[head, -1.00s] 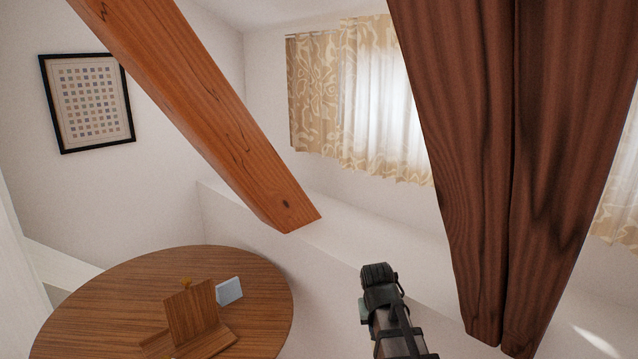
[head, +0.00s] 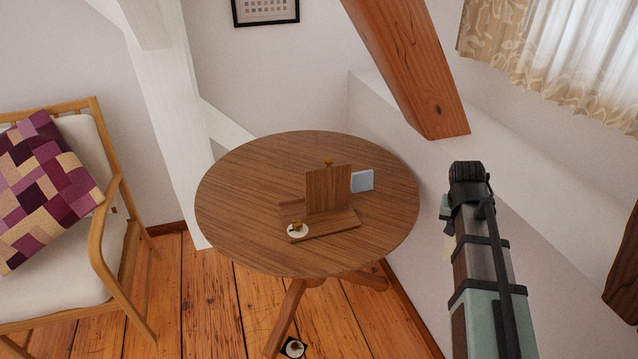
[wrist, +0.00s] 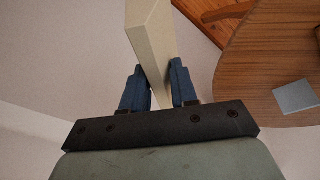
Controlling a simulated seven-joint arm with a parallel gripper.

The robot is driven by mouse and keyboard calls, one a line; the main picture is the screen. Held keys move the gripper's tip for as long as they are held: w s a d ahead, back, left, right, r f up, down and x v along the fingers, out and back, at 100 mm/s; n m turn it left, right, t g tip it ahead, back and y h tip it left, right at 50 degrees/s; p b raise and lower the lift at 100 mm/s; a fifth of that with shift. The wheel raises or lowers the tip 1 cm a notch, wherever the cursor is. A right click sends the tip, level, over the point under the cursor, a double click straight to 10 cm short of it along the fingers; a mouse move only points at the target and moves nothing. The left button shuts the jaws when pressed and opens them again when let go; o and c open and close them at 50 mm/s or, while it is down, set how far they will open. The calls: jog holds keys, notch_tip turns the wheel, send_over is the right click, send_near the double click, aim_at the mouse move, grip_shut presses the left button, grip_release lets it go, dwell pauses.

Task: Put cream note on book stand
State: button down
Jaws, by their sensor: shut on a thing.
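The cream note (wrist: 150,40) is a flat, pale slab gripped between the two blue fingers of my gripper (wrist: 157,78), reaching past them to the top of the wrist view. In the head view only a pale sliver of the note (head: 447,246) shows beside my arm, and the fingers are hidden. The wooden book stand (head: 328,190) is on the round table, with an upright back panel and a low ledge in front. My gripper is off the table's right side, apart from the stand.
A small cream disc with a brass knob (head: 298,230) is at the stand's front left. A slanted wooden beam (head: 410,65) hangs above the table's right. An armchair (head: 55,210) is at left.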

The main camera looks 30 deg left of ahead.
jog(key=s+a+r+n, duration=0.1)
jog(key=s+a+r, duration=0.25)
jog(key=a, duration=1.35)
jog(key=s+a+r+n+y, duration=0.15)
jog(key=s+a, duration=0.25)
jog(key=a, duration=1.4)
jog(key=s+a+r+n, duration=0.1)
jog(key=s+a+r, duration=0.2)
jog(key=a, duration=1.4)
jog(key=w+a+f+n, duration=0.2)
jog(key=w+a, duration=0.3)
jog(key=w, duration=0.2)
jog(key=w+d+f+n+y, duration=0.1)
jog(key=w+f, duration=0.2)
jog(key=w, duration=0.5)
jog(key=w+d+f+n, duration=0.1)
jog(key=w+f+n, duration=0.15)
jog(key=w, duration=0.55)
jog(key=shift+m, duration=0.6)
jog(key=f, duration=0.9)
jog(key=shift+w+d+f, duration=0.15)
jog(key=shift+d+f, duration=0.05)
jog(key=c, duration=0.9)
grip_release()
